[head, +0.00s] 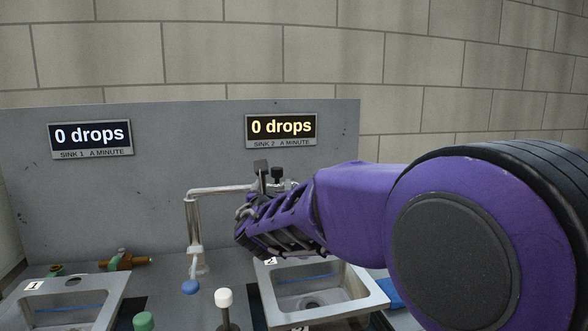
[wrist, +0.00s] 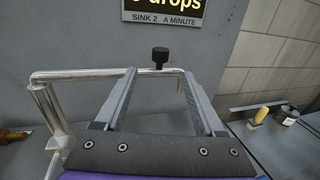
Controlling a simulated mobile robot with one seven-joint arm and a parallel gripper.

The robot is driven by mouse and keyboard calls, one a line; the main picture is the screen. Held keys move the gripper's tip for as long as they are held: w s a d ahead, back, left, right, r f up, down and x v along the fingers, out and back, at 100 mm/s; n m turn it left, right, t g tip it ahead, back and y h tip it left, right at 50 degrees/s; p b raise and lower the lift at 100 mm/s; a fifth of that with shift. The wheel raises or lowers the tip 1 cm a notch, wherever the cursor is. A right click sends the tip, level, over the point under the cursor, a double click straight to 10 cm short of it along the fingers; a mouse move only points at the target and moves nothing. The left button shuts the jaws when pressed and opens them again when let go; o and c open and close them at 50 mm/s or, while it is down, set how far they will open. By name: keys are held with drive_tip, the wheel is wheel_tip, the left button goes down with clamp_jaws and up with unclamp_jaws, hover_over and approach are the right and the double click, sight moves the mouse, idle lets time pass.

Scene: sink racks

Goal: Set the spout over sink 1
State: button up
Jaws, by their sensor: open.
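The chrome spout (head: 222,191) rises on an upright pipe between the two sinks. Its horizontal arm runs right toward sink 2 (head: 375,298), and its far end is hidden behind my gripper. In the wrist view the spout (wrist: 85,74) crosses behind the left finger and bends down near the right finger. A black knob (wrist: 160,54) stands just above the bar, between the fingertips. My gripper (wrist: 163,78) is open around the spout's right end; contact cannot be told. Sink 1 (head: 112,293) is at the lower left, with no spout arm above it.
Displays on the grey back panel (head: 160,190) read "0 drops" for sink 1 (head: 91,136) and sink 2 (head: 281,129). A brass valve (head: 128,262) lies behind sink 1. Free space lies left of the spout.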

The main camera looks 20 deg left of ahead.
drive_tip(key=p+x, duration=0.2)
drive_tip(key=x, duration=1.3)
drive_tip(key=shift+w, duration=0.4)
clamp_jaws()
idle(0.7)
